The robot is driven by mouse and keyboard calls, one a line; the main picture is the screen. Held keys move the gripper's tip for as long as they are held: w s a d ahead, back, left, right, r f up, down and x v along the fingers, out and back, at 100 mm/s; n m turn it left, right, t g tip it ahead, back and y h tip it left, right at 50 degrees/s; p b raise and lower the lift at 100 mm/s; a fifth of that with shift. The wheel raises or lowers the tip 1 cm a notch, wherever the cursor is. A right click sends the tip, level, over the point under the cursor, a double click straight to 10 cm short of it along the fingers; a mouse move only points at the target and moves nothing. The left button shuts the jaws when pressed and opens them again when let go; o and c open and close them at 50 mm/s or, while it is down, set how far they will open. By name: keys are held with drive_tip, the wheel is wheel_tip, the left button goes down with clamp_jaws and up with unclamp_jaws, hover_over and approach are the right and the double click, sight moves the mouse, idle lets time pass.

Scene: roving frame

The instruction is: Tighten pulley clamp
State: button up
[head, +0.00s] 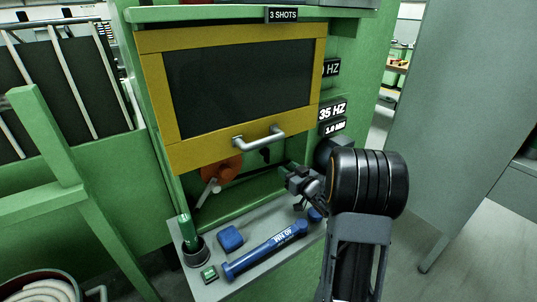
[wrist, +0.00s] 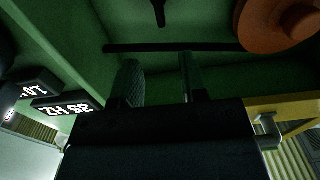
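An orange pulley (head: 222,168) with a pale lever hangs under the yellow-framed door. Its disc also shows at upper right in the wrist view (wrist: 282,20). A small dark knob or lever (head: 265,154) is right of the pulley, and a dark fitting shows at the wrist view's top (wrist: 158,10). I cannot tell which part is the clamp. My gripper (wrist: 158,78) has its two fingers apart with nothing between them. In the head view it (head: 284,171) points left into the bay, below the dark knob and apart from the pulley. A blue wrench marked 40 NM (head: 268,249) lies on the shelf.
The door (head: 152,95) is above my gripper, with a grey handle (head: 258,138). The grey shelf (head: 212,289) also holds a blue block (head: 230,239), a green-handled tool in a cup (head: 187,235) and a small green block (head: 209,274). A dark bar (wrist: 200,47) crosses beyond my fingers.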

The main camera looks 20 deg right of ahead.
sight(269, 153)
drive_tip(key=w, duration=0.4)
drive_tip(key=w+a+p, duration=0.1)
drive_tip(key=w, duration=0.3)
drive_tip(key=w+a, duration=0.1)
drive_tip(key=w, duration=0.3)
drive_tip(key=shift+w+a+p, duration=0.1)
drive_tip(key=shift+a+p, duration=0.15)
drive_tip(key=shift+p, duration=0.05)
clamp_jaws()
